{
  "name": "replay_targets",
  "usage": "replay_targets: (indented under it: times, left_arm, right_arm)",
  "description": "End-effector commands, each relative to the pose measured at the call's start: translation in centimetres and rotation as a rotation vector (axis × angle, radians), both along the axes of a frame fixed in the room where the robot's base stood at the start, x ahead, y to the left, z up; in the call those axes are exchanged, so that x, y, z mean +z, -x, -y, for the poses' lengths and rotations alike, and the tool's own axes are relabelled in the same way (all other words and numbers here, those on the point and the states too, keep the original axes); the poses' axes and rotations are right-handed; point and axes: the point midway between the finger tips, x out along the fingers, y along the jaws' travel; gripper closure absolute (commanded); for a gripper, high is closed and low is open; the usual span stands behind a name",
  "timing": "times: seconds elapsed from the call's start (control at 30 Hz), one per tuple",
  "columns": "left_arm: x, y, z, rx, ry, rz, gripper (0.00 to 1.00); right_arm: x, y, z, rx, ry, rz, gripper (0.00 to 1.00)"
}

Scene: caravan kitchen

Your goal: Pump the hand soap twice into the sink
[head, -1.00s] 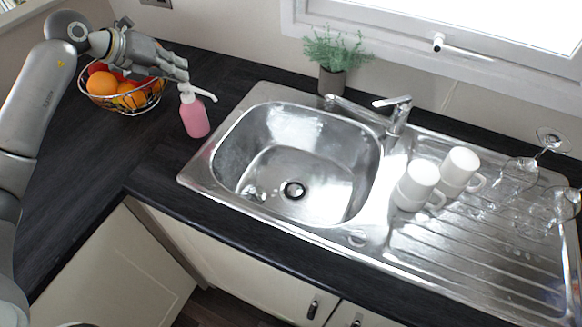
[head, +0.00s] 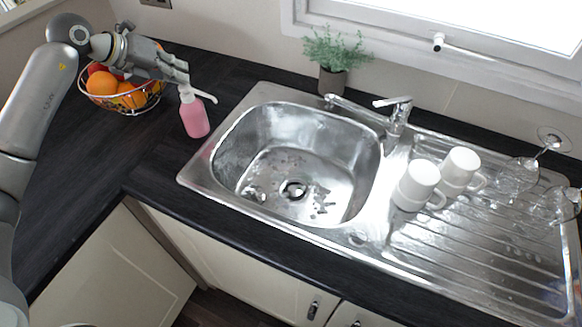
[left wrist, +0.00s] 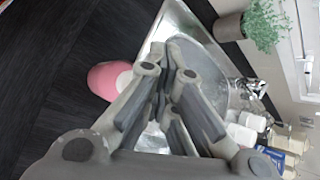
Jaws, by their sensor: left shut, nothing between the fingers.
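The pink soap bottle (head: 195,118) stands upright on the dark counter left of the sink, its white pump nozzle (head: 207,95) pointing right toward the basin. My left gripper (head: 184,76) is shut and empty, its fingertips right at the top of the pump; I cannot tell whether they touch it. In the left wrist view the shut fingers (left wrist: 165,62) cover the pump, and part of the pink bottle (left wrist: 106,80) shows beside them. The steel sink (head: 345,150) has dark mottled patches around its drain; I cannot tell whether they are soap or reflections. My right gripper is not in view.
A wire fruit bowl (head: 131,110) stands behind and beneath my left gripper. A potted plant (head: 332,82) and the tap (head: 394,118) are behind the basin. White mugs (head: 417,182) and glasses (head: 516,174) stand on the drainer. The counter in front of the bottle is clear.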

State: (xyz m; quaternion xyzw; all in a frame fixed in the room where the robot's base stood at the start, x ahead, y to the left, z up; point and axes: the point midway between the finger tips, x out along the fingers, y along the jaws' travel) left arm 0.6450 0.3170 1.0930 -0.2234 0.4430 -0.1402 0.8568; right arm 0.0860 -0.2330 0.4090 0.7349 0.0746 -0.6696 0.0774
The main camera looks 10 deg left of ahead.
Motion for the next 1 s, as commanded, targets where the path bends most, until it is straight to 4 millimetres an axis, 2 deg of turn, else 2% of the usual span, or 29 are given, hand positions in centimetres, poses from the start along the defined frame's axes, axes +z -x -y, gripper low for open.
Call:
replay_targets:
  times: [0.1,0.47,1.0]
  left_arm:
    - [0.4,0.0,0.0,0.0,-0.002,-0.005,1.0]
    - [0.7,0.0,-0.1,0.001,-0.001,-0.003,1.0]
    - [6.0,0.0,-0.1,0.001,0.0,-0.001,1.0]
  right_arm:
    - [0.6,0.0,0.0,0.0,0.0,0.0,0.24]
    - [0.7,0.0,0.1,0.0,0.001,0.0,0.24]
    - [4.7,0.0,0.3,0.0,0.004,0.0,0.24]
